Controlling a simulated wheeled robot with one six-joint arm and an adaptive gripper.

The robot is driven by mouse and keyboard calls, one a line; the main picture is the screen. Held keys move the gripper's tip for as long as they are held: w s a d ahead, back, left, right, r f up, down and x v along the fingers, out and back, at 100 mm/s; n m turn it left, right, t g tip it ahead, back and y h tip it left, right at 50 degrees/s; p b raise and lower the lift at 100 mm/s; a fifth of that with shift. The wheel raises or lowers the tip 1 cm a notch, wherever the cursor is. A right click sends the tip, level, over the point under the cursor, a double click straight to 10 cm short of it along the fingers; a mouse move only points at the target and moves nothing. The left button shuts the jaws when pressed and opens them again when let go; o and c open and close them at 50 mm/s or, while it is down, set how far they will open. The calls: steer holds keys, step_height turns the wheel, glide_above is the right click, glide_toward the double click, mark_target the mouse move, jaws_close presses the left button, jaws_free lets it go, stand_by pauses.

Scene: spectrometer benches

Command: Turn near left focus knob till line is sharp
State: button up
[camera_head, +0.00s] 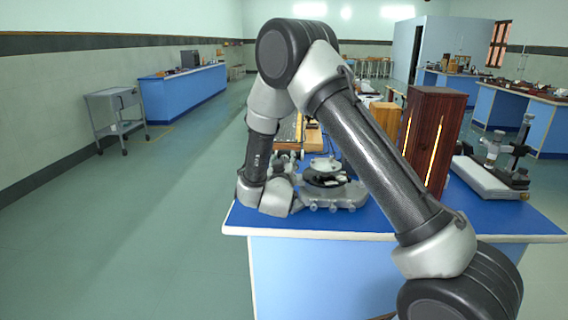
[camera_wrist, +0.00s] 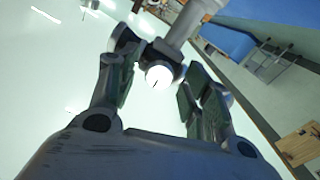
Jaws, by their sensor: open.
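A grey and black spectrometer (camera_head: 325,185) stands on the near blue-topped bench, partly hidden behind my arm. My gripper is at its left side in the head view, where its fingers are hard to make out. In the wrist view my gripper (camera_wrist: 158,64) is open, one finger on each side of a white round face (camera_wrist: 158,77) with a short dark mark. This face sits by a dark collar at the end of a grey tube (camera_wrist: 184,22). I cannot tell whether it is the focus knob or an eyepiece, or whether the fingers touch it. No sharp line image is readable.
A tall dark wooden box (camera_head: 432,135) with a bright slit stands right of the spectrometer on the near bench (camera_head: 400,216). Another instrument (camera_head: 490,175) is at the bench's right. A grey trolley (camera_head: 115,112) stands far left. The floor at left is clear.

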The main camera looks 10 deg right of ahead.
steer(key=c, duration=1)
steer(key=shift+m, duration=0.3)
steer(key=shift+m, duration=8.4)
steer(key=o, duration=1)
